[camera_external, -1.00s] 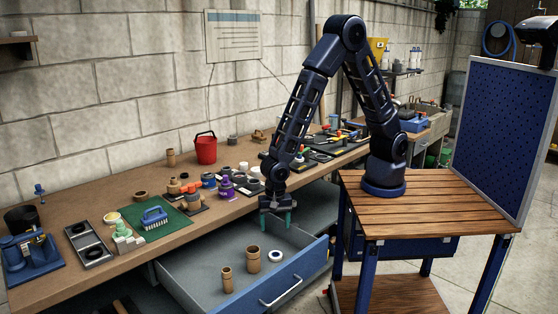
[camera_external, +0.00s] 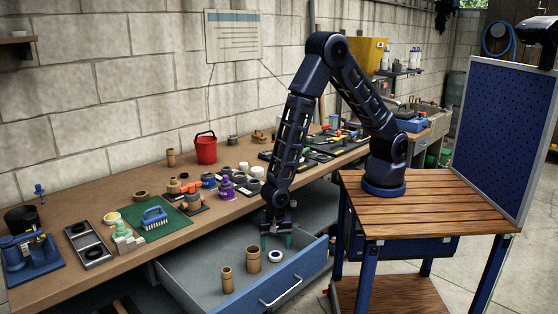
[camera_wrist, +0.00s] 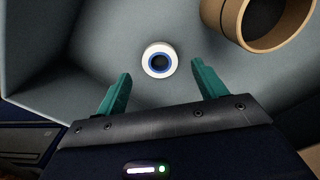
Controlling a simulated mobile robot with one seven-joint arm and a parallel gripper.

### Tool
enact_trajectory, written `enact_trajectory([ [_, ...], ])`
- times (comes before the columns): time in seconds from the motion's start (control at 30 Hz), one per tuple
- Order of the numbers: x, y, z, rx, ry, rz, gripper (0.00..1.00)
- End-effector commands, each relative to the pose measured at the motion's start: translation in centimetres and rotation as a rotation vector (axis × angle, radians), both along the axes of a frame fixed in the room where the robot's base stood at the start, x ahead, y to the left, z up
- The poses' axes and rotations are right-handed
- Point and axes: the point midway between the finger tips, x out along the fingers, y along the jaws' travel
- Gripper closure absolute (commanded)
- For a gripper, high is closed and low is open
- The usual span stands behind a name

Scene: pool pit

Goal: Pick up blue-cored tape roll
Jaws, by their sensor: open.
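The blue-cored tape roll (camera_external: 275,256) is white with a blue inner ring. It lies flat on the floor of the open drawer (camera_external: 190,268), and it also shows in the wrist view (camera_wrist: 159,60). My gripper (camera_external: 276,241) is above the drawer with its green fingers pointing down. In the wrist view my gripper (camera_wrist: 160,82) is open and empty. The roll sits between the lines of the fingers, a little beyond their tips and apart from them.
A tan cardboard tube (camera_external: 253,260) stands close to the roll, at upper right in the wrist view (camera_wrist: 262,40). A thinner tube (camera_external: 227,281) stands further left. The drawer walls enclose them. The workbench (camera_external: 100,225) behind holds many tools and a red bucket (camera_external: 205,149).

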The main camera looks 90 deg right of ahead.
Motion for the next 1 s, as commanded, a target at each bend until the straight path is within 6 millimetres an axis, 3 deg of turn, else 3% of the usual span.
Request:
enact_trajectory([
  [0.23, 0.0, -0.1, -3.1, -0.001, 0.003, -0.002, 0.3],
  [0.5, 0.0, 0.0, -3.5, 0.0, 0.001, 0.0, 0.3],
  [0.53, 0.0, 0.0, -3.5, 0.0, 0.001, 0.0, 0.32],
  [0.77, 0.0, 0.0, -3.5, 0.0, 0.001, 0.0, 0.77],
  [1.0, 0.0, 0.0, -3.5, 0.0, 0.001, 0.0, 0.77],
])
